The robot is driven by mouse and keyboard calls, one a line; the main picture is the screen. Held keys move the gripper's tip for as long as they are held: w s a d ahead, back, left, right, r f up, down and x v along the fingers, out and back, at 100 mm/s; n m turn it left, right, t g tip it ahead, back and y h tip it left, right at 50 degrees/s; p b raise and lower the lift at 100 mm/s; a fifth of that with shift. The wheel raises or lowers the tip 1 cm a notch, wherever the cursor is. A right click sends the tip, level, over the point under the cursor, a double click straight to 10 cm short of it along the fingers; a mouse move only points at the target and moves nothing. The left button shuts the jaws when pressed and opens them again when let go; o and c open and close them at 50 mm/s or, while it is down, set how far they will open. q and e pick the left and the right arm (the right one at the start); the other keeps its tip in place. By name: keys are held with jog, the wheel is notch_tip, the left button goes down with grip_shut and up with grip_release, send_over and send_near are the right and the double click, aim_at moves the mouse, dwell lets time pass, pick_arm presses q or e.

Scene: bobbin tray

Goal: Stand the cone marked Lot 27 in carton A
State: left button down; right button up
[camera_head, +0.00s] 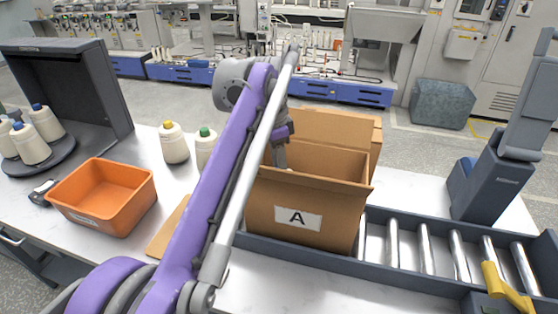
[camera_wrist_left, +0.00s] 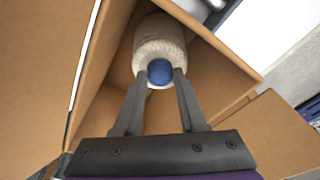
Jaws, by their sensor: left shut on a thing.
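Carton A (camera_head: 315,232) is an open brown cardboard box with a white label marked A, standing on the roller conveyor. My left gripper (camera_head: 281,161) reaches down into its open top. In the left wrist view, the gripper (camera_wrist_left: 159,75) is shut on a cream cone (camera_wrist_left: 160,38) with a blue tip, one finger on each side of the tip. The cone is within the carton walls (camera_wrist_left: 218,62). No lot marking on it is readable, and I cannot tell whether its base touches the carton floor. My right gripper is not in view.
An orange bin (camera_head: 105,195) is at left. Bare rollers (camera_head: 425,248) lie right of the carton, beside a dark device (camera_head: 490,185).

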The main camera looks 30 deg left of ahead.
pick_arm(q)
jog(key=shift+c, duration=2)
grip_release()
notch_tip(320, 180, up, 11)
jog(key=s+p, duration=0.1)
jog(key=p, duration=0.1)
jog(key=shift+a+p, duration=0.35)
jog(key=shift+a, duration=0.05)
jog(key=shift+f, duration=0.1)
